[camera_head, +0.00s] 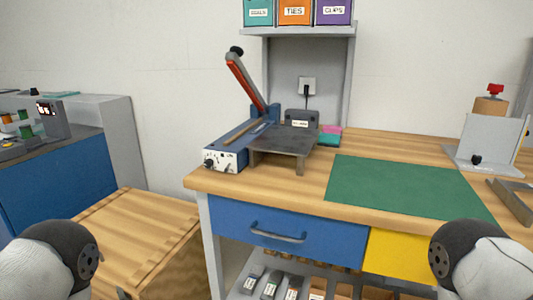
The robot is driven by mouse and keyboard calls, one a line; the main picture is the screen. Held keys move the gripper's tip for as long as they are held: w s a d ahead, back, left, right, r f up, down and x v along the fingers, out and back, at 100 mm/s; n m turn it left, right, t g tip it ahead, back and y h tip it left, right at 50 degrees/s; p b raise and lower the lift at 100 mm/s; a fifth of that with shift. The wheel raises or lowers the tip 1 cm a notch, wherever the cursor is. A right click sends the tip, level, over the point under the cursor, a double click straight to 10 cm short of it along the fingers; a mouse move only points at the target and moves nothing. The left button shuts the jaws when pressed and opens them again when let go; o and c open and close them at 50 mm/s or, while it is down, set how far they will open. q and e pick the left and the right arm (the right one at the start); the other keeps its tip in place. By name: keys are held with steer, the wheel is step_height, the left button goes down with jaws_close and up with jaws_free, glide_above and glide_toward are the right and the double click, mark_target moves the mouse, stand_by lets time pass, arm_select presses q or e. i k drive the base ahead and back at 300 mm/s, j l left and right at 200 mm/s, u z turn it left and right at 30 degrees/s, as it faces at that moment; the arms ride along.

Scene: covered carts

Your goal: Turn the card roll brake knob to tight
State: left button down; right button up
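No part is readable as the card roll brake knob by a label. A small black knob (209,163) sits on the white front panel of a blue lever machine (235,145) at the bench's left end. Another black knob (476,160) sits low on a grey upright plate (490,138) at the bench's right end. The setting of either knob is too small to tell. Only rounded links of my arms show at the lower left and lower right. Neither gripper is in view.
The wooden bench (400,150) carries a green mat (405,187) and a dark metal stand (285,140). A red lever rises from the machine. A blue drawer (285,232) is below. A wooden-topped cart (130,235) stands at left, with a blue control console (60,180) behind it.

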mark_target(475, 159)
steer(key=z, duration=1.4)
